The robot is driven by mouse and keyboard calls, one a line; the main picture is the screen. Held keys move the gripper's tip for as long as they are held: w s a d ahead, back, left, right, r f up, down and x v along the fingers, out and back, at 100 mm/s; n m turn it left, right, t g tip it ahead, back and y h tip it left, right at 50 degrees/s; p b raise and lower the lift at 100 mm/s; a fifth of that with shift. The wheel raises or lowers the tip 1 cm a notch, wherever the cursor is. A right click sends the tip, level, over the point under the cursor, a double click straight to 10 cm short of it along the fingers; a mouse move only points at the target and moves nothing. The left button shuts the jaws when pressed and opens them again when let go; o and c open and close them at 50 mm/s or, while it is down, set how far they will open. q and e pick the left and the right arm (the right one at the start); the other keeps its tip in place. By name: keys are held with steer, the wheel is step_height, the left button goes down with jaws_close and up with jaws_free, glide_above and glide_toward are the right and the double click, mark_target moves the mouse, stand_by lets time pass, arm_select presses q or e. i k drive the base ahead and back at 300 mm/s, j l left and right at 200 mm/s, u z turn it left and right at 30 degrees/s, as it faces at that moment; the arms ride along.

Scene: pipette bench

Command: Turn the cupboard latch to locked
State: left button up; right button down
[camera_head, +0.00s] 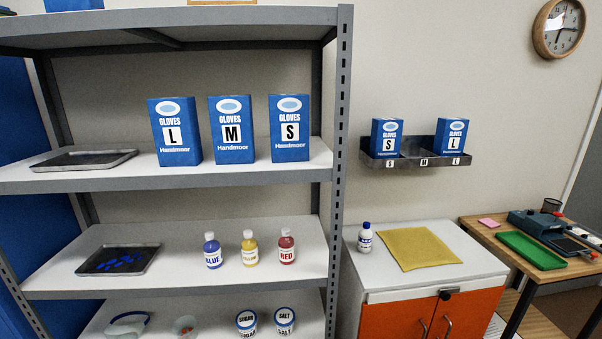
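The cupboard (400,311) has orange doors and a white top and stands right of the shelf rack. Its latch (446,294) is a small black piece at the top edge where the two doors meet. It is too small to tell which way the latch is turned. Both doors look shut, each with a curved metal handle. The lower part of the cupboard is cut off by the picture's bottom edge. Neither of my grippers shows in the head view.
A yellow cloth (418,248) and a small white bottle (365,238) are on the cupboard top. The grey shelf rack (341,150) stands close on the left. A wooden table (488,239) with a green tray (531,250) stands on the right. A glove-box holder (415,160) hangs above.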

mark_target(445, 295)
steer(key=z, duration=1.25)
